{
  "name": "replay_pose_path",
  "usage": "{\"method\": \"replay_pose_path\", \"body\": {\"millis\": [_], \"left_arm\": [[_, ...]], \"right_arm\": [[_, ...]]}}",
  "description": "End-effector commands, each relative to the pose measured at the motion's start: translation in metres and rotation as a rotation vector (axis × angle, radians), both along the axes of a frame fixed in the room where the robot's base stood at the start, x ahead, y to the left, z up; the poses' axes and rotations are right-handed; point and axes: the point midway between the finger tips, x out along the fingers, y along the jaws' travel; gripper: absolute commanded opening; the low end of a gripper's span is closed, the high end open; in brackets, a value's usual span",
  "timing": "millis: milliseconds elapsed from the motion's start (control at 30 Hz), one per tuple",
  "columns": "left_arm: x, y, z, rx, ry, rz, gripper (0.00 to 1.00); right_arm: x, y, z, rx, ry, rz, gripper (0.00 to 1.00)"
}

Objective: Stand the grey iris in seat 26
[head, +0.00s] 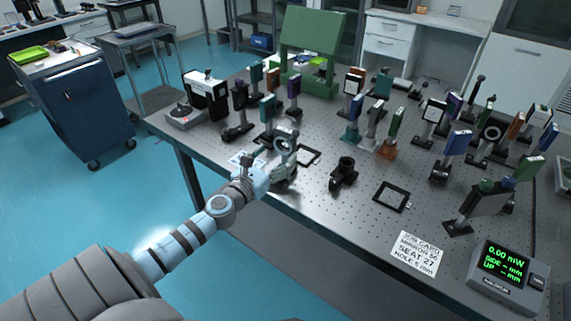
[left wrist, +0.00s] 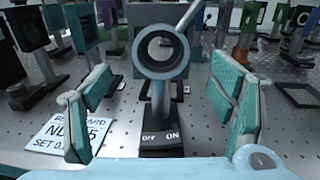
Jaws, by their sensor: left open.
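The grey iris (head: 285,135) stands upright on its post near the table's front edge in the head view. In the left wrist view the iris (left wrist: 163,75) shows as a round grey ring with a lever slanting up to the right, above a dark base marked OFF and ON. My left gripper (head: 282,168) is at the iris. Its two teal fingers are open, one on each side of the post with gaps visible in the wrist view. I cannot read any mark for seat 26. My right gripper is not in view.
Empty black square frames (head: 392,196) lie on the perforated table (head: 330,220), one behind the iris and one to the right. A short black mount (head: 343,173) stands between them. A job card (head: 418,254) and power meter (head: 507,277) are at right. Several mounted optics crowd behind.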

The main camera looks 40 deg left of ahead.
Motion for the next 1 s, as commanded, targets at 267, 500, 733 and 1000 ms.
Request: {"method": "replay_pose_path", "body": {"millis": [267,500,733,1000], "left_arm": [[0.047,0.004,0.003,-0.003,0.001,0.002,0.77],[0.050,0.005,0.002,-0.002,0.002,0.000,0.73],[0.050,0.005,0.002,-0.001,0.002,0.000,0.37],[0.050,0.005,0.002,-0.001,0.002,0.000,0.00]], "right_arm": [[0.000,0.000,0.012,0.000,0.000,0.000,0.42],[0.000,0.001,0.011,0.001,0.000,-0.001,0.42],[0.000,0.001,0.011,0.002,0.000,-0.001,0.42],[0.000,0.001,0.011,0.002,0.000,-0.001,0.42]]}}
